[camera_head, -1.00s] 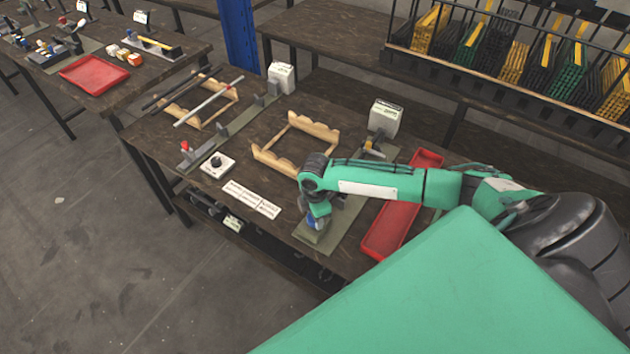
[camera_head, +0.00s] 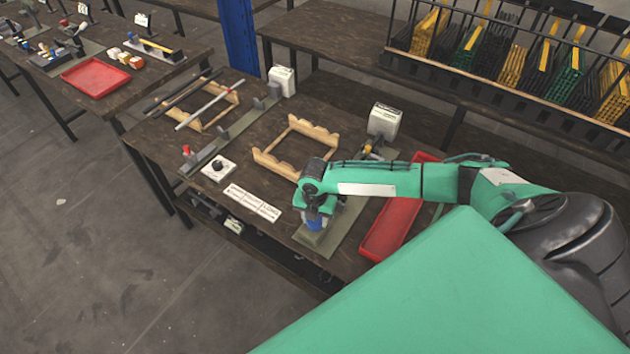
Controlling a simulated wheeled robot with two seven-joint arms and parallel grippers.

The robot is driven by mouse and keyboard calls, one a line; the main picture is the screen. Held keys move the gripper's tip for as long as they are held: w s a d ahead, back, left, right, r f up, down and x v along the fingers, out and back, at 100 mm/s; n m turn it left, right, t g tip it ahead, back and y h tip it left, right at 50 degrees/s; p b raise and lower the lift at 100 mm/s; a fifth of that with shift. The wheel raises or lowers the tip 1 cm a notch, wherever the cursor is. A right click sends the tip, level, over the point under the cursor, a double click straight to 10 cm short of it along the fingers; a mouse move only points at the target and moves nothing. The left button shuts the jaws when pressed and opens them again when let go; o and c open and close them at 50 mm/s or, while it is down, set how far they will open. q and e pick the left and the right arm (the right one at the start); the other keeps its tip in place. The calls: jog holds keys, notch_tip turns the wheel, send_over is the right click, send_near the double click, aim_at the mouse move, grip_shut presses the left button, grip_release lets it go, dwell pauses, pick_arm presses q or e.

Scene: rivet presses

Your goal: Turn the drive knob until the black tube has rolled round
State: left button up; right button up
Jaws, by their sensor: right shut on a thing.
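My right gripper (camera_head: 315,224) points down at the near end of an olive base plate (camera_head: 318,242), on the right side of the table. It is shut on a blue part, which looks like the drive knob; the wrist hides most of it. My forearm covers the middle of the right base plate, so I cannot tell whether a tube lies there. My left gripper is out of view.
A red tray (camera_head: 385,232) lies right of the base plate under my arm. An empty wooden rack (camera_head: 268,162), a white box with a black knob (camera_head: 218,168) and a label strip (camera_head: 252,201) lie to the left. A white box (camera_head: 384,119) stands behind.

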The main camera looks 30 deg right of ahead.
jog(key=shift+n, duration=0.6)
jog(key=o, duration=1)
notch_tip(320, 180, up, 14)
jog(key=b, duration=0.3)
jog(key=shift+f, duration=0.1)
